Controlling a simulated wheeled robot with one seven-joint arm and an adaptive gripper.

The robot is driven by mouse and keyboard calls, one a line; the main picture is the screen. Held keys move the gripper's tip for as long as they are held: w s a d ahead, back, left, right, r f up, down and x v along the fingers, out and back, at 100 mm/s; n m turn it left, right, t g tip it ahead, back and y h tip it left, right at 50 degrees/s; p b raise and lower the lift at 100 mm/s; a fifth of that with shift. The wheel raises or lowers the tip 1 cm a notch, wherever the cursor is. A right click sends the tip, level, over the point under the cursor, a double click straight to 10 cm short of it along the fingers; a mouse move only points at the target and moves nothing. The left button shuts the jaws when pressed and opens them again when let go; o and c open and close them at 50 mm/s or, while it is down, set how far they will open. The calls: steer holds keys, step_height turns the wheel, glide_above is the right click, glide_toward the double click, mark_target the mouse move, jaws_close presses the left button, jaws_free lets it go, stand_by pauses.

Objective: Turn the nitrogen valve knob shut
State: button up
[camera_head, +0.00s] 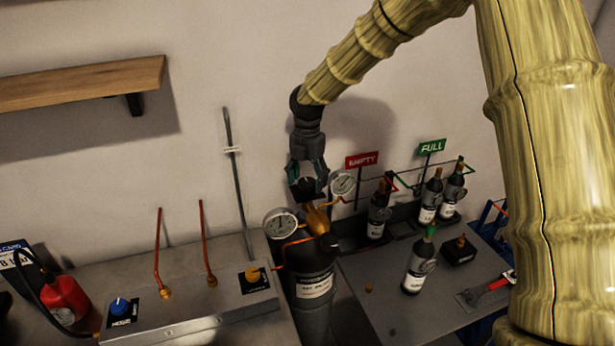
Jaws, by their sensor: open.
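A tall black cylinder (315,298) with a pale label stands in the middle, its small text too blurred to read. A brass valve body (317,219) with two round white dials, a left gauge (281,223) and a right gauge (342,184), sits on its top. A dark knob (306,188) is above the brass body. My gripper (307,177) points down from above, open, with one finger at each side of the knob. I cannot tell whether the fingers touch the knob.
A grey bench panel at left carries a blue knob (120,306), a yellow knob (252,275) and two copper pipes. A red can (65,297) stands further left. At right are several dark bottles, a red EMPTY sign (361,160) and a green FULL sign (432,146).

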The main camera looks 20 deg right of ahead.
steer(key=c, duration=1)
steer(key=shift+m, duration=0.3)
steer(key=m+p, duration=0.1)
steer(key=m, duration=0.2)
steer(key=shift+r, duration=0.1)
steer(key=m, duration=0.5)
steer(key=shift+p, duration=0.3)
steer(key=m, duration=0.4)
steer(key=shift+m, duration=2.5)
